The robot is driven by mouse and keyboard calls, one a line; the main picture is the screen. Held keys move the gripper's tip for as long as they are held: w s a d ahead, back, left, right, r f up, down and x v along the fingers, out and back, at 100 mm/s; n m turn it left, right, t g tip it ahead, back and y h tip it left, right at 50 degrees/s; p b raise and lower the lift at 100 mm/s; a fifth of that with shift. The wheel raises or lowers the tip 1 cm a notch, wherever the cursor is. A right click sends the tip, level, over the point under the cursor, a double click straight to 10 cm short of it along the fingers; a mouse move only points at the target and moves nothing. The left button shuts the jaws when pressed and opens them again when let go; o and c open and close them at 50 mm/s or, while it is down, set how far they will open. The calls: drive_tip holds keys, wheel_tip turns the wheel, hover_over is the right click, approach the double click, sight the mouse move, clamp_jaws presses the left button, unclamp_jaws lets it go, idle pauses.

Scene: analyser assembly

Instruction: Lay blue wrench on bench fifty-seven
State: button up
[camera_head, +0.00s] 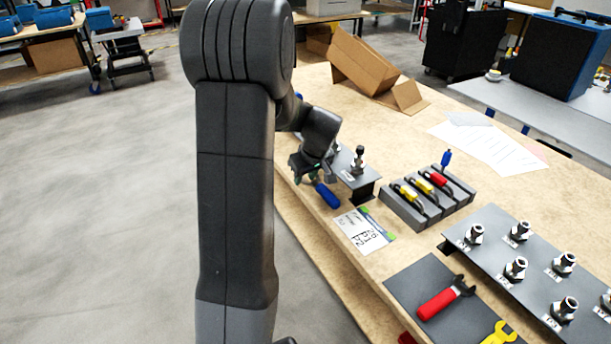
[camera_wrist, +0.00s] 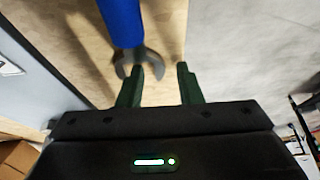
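The blue wrench (camera_head: 327,195) lies near the left edge of the wooden bench (camera_head: 412,240), its blue handle pointing toward the camera. In the wrist view its blue handle (camera_wrist: 121,22) and grey open jaw (camera_wrist: 128,62) show just beyond my left fingertip. Whether that finger touches the jaw is unclear. My gripper (camera_wrist: 160,72) is open, with bare bench between its fingers. In the head view my gripper (camera_head: 306,168) is low over the bench edge, above the head of the wrench, and partly hides it.
A small raised plate with a fitting (camera_head: 357,160) stands right beside my gripper. A printed card (camera_head: 362,230), a grey tool holder (camera_head: 400,207), a dark mat with a red wrench (camera_head: 440,302) and a yellow wrench (camera_head: 499,334), and a plate of fittings (camera_head: 490,250) occupy the bench. A cardboard box (camera_head: 365,65) lies behind.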

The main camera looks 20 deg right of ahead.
drive_tip(key=p+v, duration=0.1)
drive_tip(key=v, duration=1.1)
drive_tip(key=shift+r, duration=0.15)
